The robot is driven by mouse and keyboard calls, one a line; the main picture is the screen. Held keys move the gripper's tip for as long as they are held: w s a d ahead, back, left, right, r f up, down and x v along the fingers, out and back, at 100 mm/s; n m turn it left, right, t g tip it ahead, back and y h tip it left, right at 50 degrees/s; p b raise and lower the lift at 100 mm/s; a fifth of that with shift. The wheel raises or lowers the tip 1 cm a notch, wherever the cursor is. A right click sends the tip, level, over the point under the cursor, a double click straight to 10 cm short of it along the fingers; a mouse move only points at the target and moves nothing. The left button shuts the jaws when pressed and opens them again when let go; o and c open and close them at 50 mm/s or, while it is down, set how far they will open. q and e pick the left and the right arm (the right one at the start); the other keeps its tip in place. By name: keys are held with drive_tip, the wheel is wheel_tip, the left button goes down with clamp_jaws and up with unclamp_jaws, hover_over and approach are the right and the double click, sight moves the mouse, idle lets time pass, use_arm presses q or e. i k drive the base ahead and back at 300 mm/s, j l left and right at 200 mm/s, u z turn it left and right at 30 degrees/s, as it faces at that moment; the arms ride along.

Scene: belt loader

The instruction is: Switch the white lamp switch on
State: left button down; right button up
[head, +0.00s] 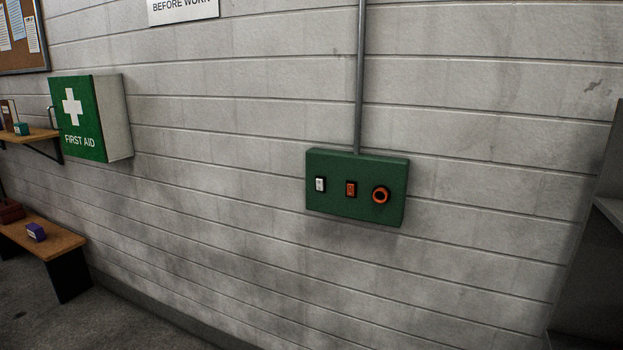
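A green switch box (336,202) is fixed to the block wall in the head view, right of the middle. The small white switch (320,184) is at the left of its front face. Neither of my grippers shows in the head view.
A grey conduit (360,75) runs up the wall from the box. A green first aid cabinet (84,130) hangs at the left, near a small shelf (30,136) and a wooden bench (45,240). A dark grey structure (590,250) stands at the right edge. The wall around the box is clear.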

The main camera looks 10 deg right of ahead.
sight(319, 182)
drive_tip(key=i+z, duration=0.35)
drive_tip(key=i, duration=0.7)
drive_tip(key=i+l, duration=0.15)
drive_tip(key=l, duration=0.15)
drive_tip(key=i+l, duration=0.2)
drive_tip(key=l+z, duration=0.05)
drive_tip(key=l, duration=0.05)
